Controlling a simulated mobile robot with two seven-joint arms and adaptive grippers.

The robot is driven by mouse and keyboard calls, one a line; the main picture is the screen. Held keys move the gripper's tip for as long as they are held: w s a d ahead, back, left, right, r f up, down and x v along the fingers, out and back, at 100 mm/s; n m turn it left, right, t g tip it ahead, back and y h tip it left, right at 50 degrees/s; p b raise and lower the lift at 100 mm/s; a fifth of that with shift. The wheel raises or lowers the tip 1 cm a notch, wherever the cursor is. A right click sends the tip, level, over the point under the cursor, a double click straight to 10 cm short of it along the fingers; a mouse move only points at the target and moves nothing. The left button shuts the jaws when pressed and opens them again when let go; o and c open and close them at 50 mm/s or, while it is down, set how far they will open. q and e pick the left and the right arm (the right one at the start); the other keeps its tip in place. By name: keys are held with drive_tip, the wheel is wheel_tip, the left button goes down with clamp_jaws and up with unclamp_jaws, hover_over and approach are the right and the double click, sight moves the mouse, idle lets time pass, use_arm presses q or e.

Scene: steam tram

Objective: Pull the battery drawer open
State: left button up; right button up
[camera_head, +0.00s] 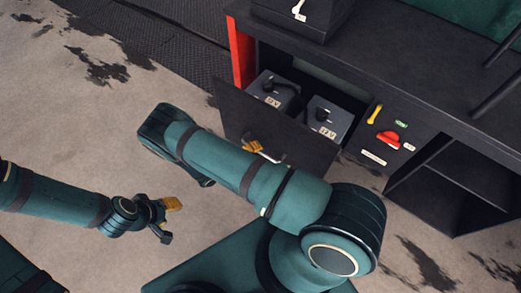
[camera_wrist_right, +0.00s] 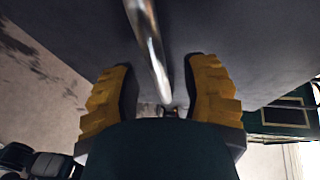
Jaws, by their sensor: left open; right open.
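The battery drawer (camera_head: 285,138) is a dark front panel standing out from the black cabinet. Two grey batteries (camera_head: 276,88) (camera_head: 328,116) show inside it. Its bright metal bar handle (camera_head: 271,157) is partly hidden behind my right arm. My right gripper (camera_wrist_right: 160,75) is at the handle, and its yellow fingertips also show in the head view (camera_head: 253,146). In the right wrist view the handle (camera_wrist_right: 148,35) runs between the two yellow fingers, which are open with gaps beside the bar. My left gripper (camera_head: 168,218) is open and empty over the floor, away from the drawer.
Right of the drawer, a panel carries a red knob (camera_head: 388,140) and a yellow lever (camera_head: 375,113). An open dark shelf (camera_head: 460,180) is at the right. A black box (camera_head: 302,18) stands on the cabinet top. The stained floor (camera_head: 70,120) at left is free.

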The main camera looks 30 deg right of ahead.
drive_tip(key=a+r, duration=0.2)
drive_tip(key=a, duration=0.8)
drive_tip(key=shift+d+f, duration=0.1)
